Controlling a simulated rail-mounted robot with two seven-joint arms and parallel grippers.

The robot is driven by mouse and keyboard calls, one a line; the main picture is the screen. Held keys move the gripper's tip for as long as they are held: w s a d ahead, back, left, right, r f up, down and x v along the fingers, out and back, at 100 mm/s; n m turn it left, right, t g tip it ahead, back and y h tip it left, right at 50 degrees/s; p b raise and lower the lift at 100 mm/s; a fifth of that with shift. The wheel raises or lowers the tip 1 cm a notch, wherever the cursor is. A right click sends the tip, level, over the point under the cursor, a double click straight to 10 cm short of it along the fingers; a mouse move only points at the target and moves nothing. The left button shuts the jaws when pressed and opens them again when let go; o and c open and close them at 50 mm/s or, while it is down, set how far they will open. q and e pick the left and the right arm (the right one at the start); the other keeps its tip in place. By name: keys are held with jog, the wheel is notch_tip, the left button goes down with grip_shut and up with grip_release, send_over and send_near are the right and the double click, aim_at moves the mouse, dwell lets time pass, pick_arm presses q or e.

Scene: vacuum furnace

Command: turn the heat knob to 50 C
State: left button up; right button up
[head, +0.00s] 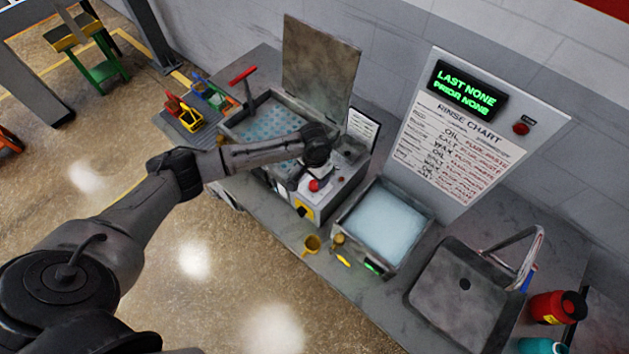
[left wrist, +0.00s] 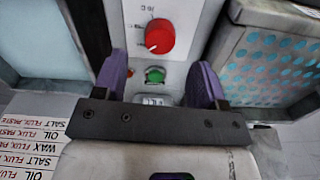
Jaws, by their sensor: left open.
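The red heat knob (left wrist: 160,37) is on a pale control panel in the left wrist view, with a white pointer mark toward its lower left. Small scale marks are beside it, too small to read. My left gripper (left wrist: 159,64) is open, its two purple fingers spread on either side of the panel strip, apart from the knob. A green button (left wrist: 155,75) lies between the fingers, below the knob. In the head view the red knob (head: 314,185) shows just below my left gripper (head: 306,177), whose fingers are mostly hidden. My right gripper is not in view.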

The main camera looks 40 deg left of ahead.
aim_at(314, 184)
pick_arm(q)
notch_tip(314, 184, up, 9)
jog(key=shift+b, duration=0.45)
jog(key=shift+f, duration=0.15)
dwell(0.3)
